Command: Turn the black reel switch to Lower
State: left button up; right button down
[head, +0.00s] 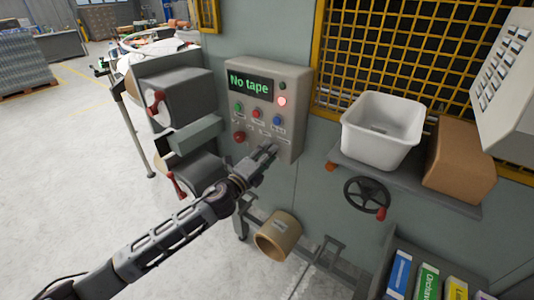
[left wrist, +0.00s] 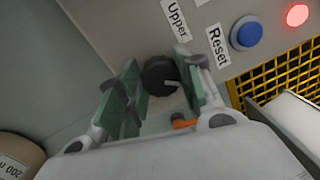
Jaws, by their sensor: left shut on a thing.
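The black reel switch (left wrist: 158,75) is a round dark knob on the grey control panel (head: 292,147). In the left wrist view it sits between the green pads of my left gripper (left wrist: 157,82), which is shut on it. A small light mark shows on the knob's face. The label "Upper" (left wrist: 174,18) is near the knob; no "Lower" label is readable. In the head view my left gripper (head: 264,158) reaches the lower part of the panel and hides the switch. My right gripper is not in view.
The panel's display (head: 250,86) reads "No tape", and a red lamp (head: 282,101) is lit. A blue button (left wrist: 246,34) labelled "Reset" is close to the gripper. A white bin (head: 381,135), a handwheel (head: 367,196) and a cardboard roll (head: 278,236) are nearby.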

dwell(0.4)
pick_arm(q)
jog(key=o, duration=1)
jog(key=shift+o, duration=0.2)
jog(key=v, duration=1.2)
jog(key=shift+a+f, duration=0.1)
jog(key=shift+f, duration=0.05)
dwell(0.6)
